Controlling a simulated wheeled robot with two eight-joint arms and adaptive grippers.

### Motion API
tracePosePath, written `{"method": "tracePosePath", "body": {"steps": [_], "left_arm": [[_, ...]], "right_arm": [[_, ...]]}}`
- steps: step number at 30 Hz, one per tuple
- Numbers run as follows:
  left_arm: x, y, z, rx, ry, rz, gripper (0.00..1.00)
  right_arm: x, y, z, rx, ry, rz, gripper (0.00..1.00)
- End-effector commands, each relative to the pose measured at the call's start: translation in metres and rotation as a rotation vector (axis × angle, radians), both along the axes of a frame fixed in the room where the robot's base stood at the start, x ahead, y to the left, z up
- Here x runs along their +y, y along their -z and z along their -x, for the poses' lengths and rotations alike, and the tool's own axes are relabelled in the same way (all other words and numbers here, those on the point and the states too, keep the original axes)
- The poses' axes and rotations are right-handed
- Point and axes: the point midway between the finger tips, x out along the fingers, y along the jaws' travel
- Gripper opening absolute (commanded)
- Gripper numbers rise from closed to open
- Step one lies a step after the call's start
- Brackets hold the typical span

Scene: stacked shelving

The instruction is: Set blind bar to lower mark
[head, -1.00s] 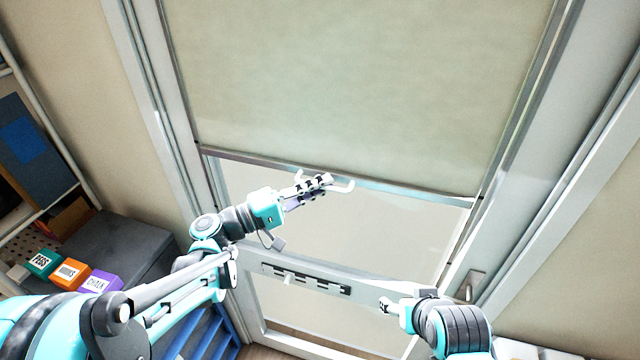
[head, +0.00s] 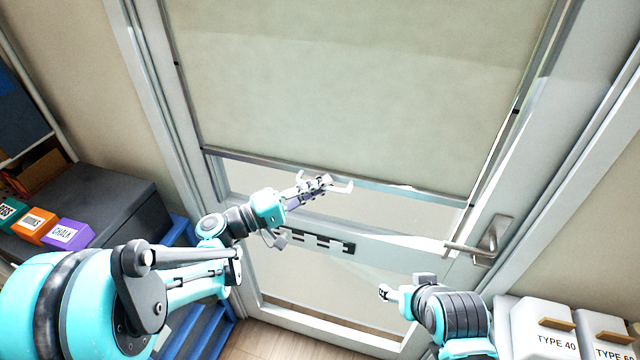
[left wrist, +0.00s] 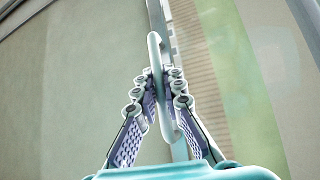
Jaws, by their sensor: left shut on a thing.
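A pale blind (head: 350,80) covers the upper part of a glazed door. Its grey bottom bar (head: 250,158) runs across, with a white handle (head: 345,188) near its middle. My left gripper (head: 318,185) is shut on this handle. In the left wrist view, the fingers (left wrist: 161,90) close from both sides on the handle (left wrist: 154,50), with the bar running behind. Small dark spots show on the side rails, but I cannot tell which is the lower mark. My right gripper (head: 384,292) is low in front of the door, apart from the bar; its fingers are too small to read.
The door's crossrail (head: 390,255) with a black-and-white strip (head: 318,243) lies below the bar. A lever handle (head: 480,248) sticks out at right. White bins (head: 545,330) stand lower right. A dark cabinet (head: 100,205) with coloured boxes (head: 68,234) is at left.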

Motion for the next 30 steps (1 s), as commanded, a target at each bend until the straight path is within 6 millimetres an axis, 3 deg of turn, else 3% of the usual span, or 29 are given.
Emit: {"method": "tracePosePath", "body": {"steps": [11, 12, 14, 23, 30], "left_arm": [[0.0, 0.001, 0.0, 0.0, 0.001, 0.0, 0.0], [0.0, 0.001, 0.0, -0.001, 0.001, 0.001, 0.2], [0.0, 0.001, 0.0, -0.001, 0.001, 0.001, 0.31], [0.001, 0.001, 0.0, 0.0, 0.0, 0.0, 0.31], [0.03, 0.005, 0.014, 0.0, -0.005, 0.0, 0.31]], "right_arm": [[0.0, 0.001, 0.0, 0.0, 0.0, 0.0, 0.63], [0.0, 0.001, 0.0, 0.0, 0.0, 0.0, 0.63], [0.0, 0.001, 0.0, 0.0, 0.0, 0.0, 0.63], [0.0, 0.001, 0.0, 0.0, 0.0, 0.0, 0.63], [0.0, 0.001, 0.0, 0.0, 0.0, 0.0, 0.63]]}}
